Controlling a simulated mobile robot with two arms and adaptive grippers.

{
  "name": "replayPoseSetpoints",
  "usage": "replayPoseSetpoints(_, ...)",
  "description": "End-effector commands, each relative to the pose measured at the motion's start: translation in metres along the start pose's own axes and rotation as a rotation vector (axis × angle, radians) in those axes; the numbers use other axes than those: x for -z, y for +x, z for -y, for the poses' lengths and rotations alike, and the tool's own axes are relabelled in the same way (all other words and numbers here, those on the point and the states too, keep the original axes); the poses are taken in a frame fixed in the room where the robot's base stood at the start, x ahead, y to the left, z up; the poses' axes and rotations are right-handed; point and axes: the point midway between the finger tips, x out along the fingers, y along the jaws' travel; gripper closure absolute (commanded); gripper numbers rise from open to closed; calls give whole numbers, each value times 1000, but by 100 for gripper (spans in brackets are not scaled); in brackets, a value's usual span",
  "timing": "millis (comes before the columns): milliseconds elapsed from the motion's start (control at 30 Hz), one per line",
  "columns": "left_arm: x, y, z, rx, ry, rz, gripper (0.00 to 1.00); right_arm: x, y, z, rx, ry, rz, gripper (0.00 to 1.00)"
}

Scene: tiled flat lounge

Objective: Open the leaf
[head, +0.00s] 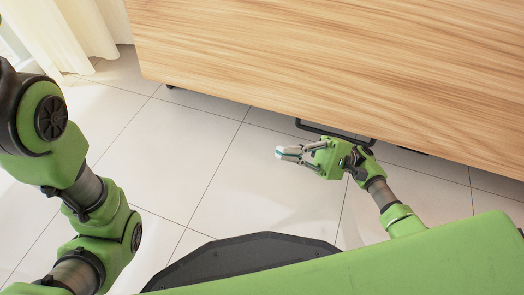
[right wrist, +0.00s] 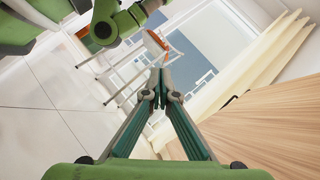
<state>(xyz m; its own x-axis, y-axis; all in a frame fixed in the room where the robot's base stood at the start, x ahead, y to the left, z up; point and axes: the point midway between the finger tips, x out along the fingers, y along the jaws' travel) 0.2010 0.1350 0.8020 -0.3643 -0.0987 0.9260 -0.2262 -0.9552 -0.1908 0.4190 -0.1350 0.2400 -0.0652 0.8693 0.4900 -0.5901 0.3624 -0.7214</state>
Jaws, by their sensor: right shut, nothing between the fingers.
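A wooden furniture piece with a light, wide grain (head: 330,60) fills the top of the head view. A black bar handle (head: 312,127) sticks out along its lower edge, partly hidden behind my right gripper. The leaf itself cannot be told apart from the rest of the wood from this angle. My right gripper (head: 279,153) is shut and empty, its fingertips pointing left, past the handle's left end. Its closed fingers also show in the right wrist view (right wrist: 160,80), with the wood (right wrist: 270,120) to their right. My left arm shows at the left, but its gripper is out of view.
Pale tiled floor (head: 200,150) lies open left of my right gripper. A cream curtain (head: 75,30) hangs at the top left. The right wrist view shows a white-legged chair or stool (right wrist: 155,42) and a window (right wrist: 205,40) beyond the fingers.

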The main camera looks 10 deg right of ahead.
Motion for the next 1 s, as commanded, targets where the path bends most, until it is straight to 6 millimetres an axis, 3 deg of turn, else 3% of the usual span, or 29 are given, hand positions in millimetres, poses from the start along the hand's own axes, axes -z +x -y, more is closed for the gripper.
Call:
replayPoseSetpoints(267, 0, 0, 0, 0, 0, 1, 82, -1, 62, -1, 0, 0, 5, 100)
replayPoseSetpoints(400, -7, 17, 3, 0, 0, 2, 82, -20, 80, 3, 1, 3, -1, 100)
replayPoseSetpoints(600, -9, 26, 5, -1, 0, -1, 82, -28, 87, 1, 0, 2, 0, 100)
replayPoseSetpoints(1000, -9, 26, 5, -1, 0, 0, 82, -28, 88, -1, 0, 1, -1, 100)
